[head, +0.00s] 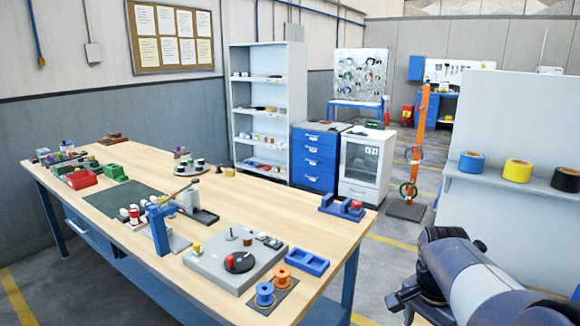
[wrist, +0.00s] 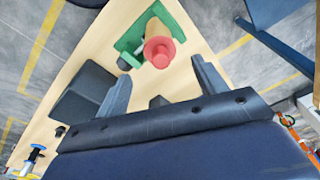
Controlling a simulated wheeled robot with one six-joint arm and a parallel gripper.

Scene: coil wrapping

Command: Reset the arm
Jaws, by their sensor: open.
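My gripper (wrist: 160,68) is open in the wrist view, its two grey fingers spread apart with nothing between them that I can see being held. Beyond the fingers, a red round-topped piece (wrist: 159,50) on a green base (wrist: 132,42) shows on a pale wooden surface. In the head view my arm comes in at the bottom right, off the right end of the workbench (head: 150,165). The dark gripper end (head: 398,300) there is partly hidden by the arm.
On the bench are a grey plate with a black disc (head: 239,262), an orange spool (head: 282,275), a blue spool (head: 265,294), a blue tray (head: 307,262) and a blue lever press (head: 158,228). An orange post (head: 421,140) stands beyond. Tape rolls sit on a shelf (head: 510,185) at right.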

